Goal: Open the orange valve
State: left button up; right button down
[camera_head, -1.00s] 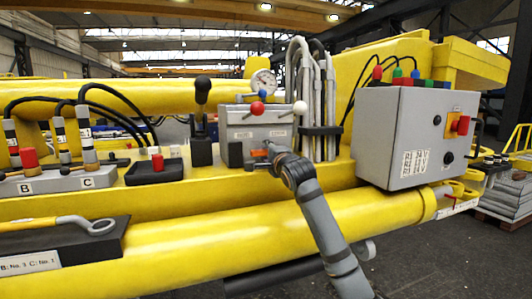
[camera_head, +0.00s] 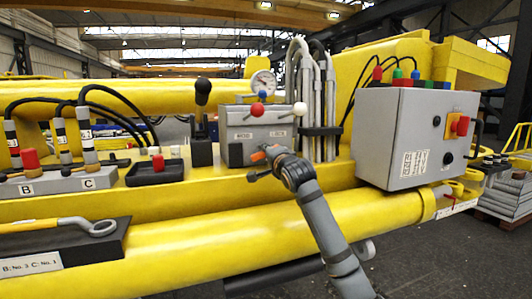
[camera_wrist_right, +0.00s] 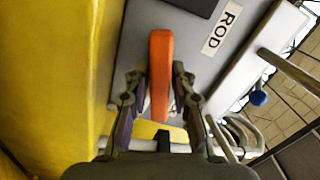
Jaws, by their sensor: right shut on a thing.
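The orange valve handle (camera_head: 258,156) sits at the lower front of the grey valve box (camera_head: 238,118) on the yellow boom. In the right wrist view the orange handle (camera_wrist_right: 160,70) stands upright in the picture, beside the plate marked ROD. My right gripper (camera_head: 264,163) reaches the handle from the lower right in the head view. In the wrist view the right gripper's fingers (camera_wrist_right: 158,100) lie on both sides of the handle's near end, shut on it. Part of the handle is hidden by the gripper in the head view. My left gripper is not in view.
Red, blue and white knobbed levers (camera_head: 257,109) and a gauge (camera_head: 263,82) sit above the handle. A black lever (camera_head: 202,92) stands to the left. Grey pipes (camera_head: 308,100) and a grey control cabinet (camera_head: 404,137) are to the right. A yellow cylinder (camera_head: 200,255) runs below.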

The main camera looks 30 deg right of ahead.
jog(key=n+p, duration=0.1)
jog(key=n, duration=0.2)
jog(key=shift+r+n, duration=0.1)
jog(key=shift+n, duration=0.3)
jog(key=n+p, duration=0.2)
jog(key=n, duration=0.1)
jog(key=shift+n, duration=0.3)
jog(key=n+p, duration=0.2)
jog(key=n, duration=0.2)
jog(key=shift+n+p, duration=0.8)
jog(key=shift+n, duration=0.5)
jog(key=c, duration=1.2)
grip_release()
jog(key=shift+s, duration=0.1)
